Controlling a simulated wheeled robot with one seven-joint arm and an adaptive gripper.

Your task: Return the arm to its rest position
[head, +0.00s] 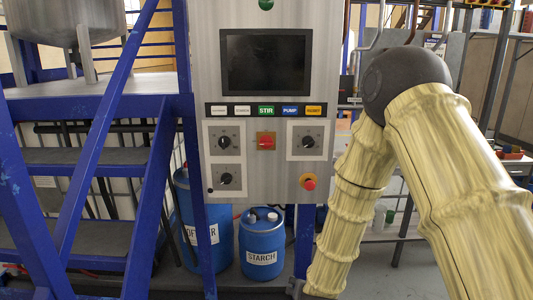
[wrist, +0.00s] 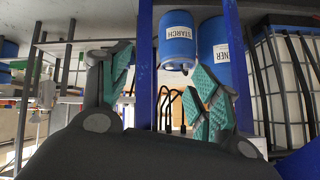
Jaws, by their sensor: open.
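My arm, in pale yellow covers with a dark elbow joint, fills the right side of the head view. Its forearm hangs down and to the left. In the head view only a small grey part of my gripper (head: 296,288) shows at the bottom edge, below the control panel. In the wrist view my gripper (wrist: 163,90) shows two fingers with green ribbed pads, spread wide apart. Nothing is between the pads; a blue post (wrist: 145,70) and the starch drum (wrist: 177,42) show behind the gap.
The control panel (head: 262,190) with a dark screen and knobs stands ahead. Blue stairs (head: 90,160) stand at left. Blue drums (head: 262,240) stand under the panel. A metal-framed bench is behind my arm.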

